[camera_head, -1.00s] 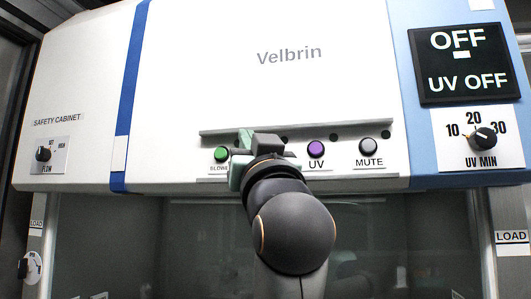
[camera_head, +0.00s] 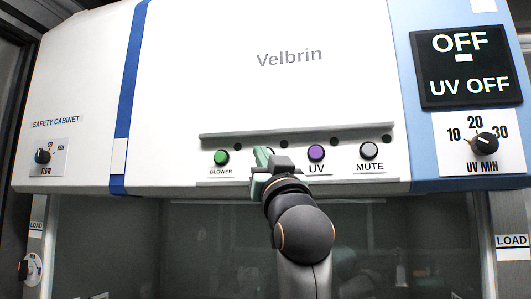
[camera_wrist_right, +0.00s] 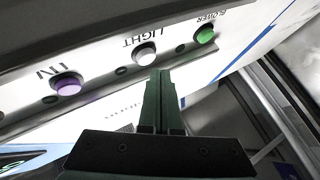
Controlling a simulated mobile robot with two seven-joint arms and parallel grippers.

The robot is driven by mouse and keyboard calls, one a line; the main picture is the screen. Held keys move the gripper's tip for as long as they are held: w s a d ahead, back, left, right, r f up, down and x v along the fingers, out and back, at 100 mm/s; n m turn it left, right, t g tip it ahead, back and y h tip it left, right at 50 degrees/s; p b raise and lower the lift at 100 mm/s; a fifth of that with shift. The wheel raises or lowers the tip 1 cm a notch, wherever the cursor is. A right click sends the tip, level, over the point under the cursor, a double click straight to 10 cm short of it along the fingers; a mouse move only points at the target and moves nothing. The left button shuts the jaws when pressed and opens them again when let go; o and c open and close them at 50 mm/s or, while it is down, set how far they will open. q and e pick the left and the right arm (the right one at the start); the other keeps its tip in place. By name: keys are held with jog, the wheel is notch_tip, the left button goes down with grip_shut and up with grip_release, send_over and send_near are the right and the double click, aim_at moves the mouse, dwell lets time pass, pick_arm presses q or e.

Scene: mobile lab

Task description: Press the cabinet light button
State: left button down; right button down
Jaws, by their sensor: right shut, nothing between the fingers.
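The safety cabinet (camera_head: 260,95) has a row of buttons along its lower front edge. The light button is hidden behind my right gripper in the head view. In the right wrist view the light button (camera_wrist_right: 145,53) is a round white button labelled LIGHT, between the green and purple ones. My right gripper (camera_head: 263,157) is shut and empty in front of the light button's place. Its closed fingertips (camera_wrist_right: 160,75) appear just beside the light button in the right wrist view; I cannot tell whether they touch it. My left gripper is not in view.
The green blower button (camera_head: 221,158) is left of my gripper. The purple UV button (camera_head: 316,153) and grey mute button (camera_head: 368,151) are to the right. A ledge (camera_head: 295,128) runs above the row. The black display (camera_head: 465,65) reads OFF, UV OFF.

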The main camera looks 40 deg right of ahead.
dwell(0.5)
dwell(0.8)
dwell(0.5)
jog(key=shift+w, duration=0.1)
jog(key=shift+w+d, duration=0.2)
jog(key=shift+d, duration=0.15)
jog(key=shift+w+d+p, duration=0.35)
jog(key=shift+d+p, duration=0.05)
dwell(0.9)
dwell(0.4)
jog(key=shift+s+a+f, duration=0.1)
jog(key=shift+s+a, duration=0.45)
jog(key=shift+a, duration=0.2)
